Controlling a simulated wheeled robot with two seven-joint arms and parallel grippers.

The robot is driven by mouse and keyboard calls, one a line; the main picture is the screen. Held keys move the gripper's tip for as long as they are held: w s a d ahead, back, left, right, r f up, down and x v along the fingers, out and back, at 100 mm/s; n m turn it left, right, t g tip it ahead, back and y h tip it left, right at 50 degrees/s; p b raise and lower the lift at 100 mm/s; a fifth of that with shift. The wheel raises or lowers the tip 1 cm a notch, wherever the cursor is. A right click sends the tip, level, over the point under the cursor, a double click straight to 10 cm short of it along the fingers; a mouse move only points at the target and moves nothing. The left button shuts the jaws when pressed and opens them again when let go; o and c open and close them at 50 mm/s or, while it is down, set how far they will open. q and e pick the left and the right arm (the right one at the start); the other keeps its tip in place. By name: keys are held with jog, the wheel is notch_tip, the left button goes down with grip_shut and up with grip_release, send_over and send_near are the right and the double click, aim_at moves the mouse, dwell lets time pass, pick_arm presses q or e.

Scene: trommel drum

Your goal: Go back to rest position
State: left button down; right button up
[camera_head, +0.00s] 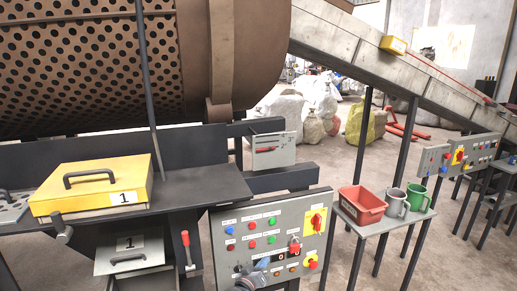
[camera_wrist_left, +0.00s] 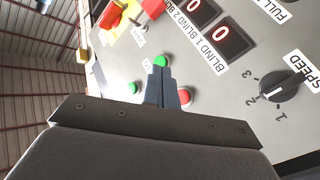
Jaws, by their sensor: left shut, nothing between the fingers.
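My left gripper (camera_head: 262,264) is low in the middle of the head view, in front of the lower part of the grey control panel (camera_head: 236,226). In the left wrist view its two fingers (camera_wrist_left: 162,88) are shut together with nothing between them. They point at the panel face between a green button (camera_wrist_left: 161,61) and a red button (camera_wrist_left: 185,96). I cannot tell whether the fingertips touch the panel. The panel also carries a speed knob (camera_wrist_left: 276,92) and displays reading 0 (camera_wrist_left: 223,39). My right gripper is not in view.
A perforated drum (camera_head: 90,60) stands behind. A yellow lid (camera_head: 95,186) marked 1 lies on the dark bench at left. A red bin (camera_head: 361,205), a grey mug (camera_head: 396,203) and a green mug (camera_head: 418,197) stand on a small table at right. Sacks (camera_head: 315,105) lie behind.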

pick_arm(q)
jog(key=s+a+f+m+g+y, duration=0.1)
jog(key=s+a+f+g+y, duration=0.3)
jog(key=f, duration=0.8)
jog(key=s+a+f+m+g+y, duration=0.1)
jog(key=s+a+f+m, duration=0.1)
jog(key=s+a+f, duration=0.65)
jog(key=s+a+f+m+g+y, duration=0.1)
jog(key=s+a+f+g+y, duration=0.15)
jog(key=f, duration=1.15)
jog(key=s+a+f+g, duration=0.2)
jog(key=s+f, duration=0.5)
jog(key=s, duration=0.6)
jog(key=s+a+f+g+b, duration=0.1)
jog(key=s+f, duration=0.6)
jog(key=s, duration=0.7)
jog(key=s+a+f+n+g, duration=0.1)
jog(key=s+a+f+g, duration=0.2)
jog(key=s+f, duration=0.4)
jog(key=s+y, duration=0.1)
jog(key=s, duration=0.5)
jog(key=shift+s+f+b, duration=0.15)
jog(key=shift+s+b, duration=0.05)
jog(key=shift+b, duration=0.2)
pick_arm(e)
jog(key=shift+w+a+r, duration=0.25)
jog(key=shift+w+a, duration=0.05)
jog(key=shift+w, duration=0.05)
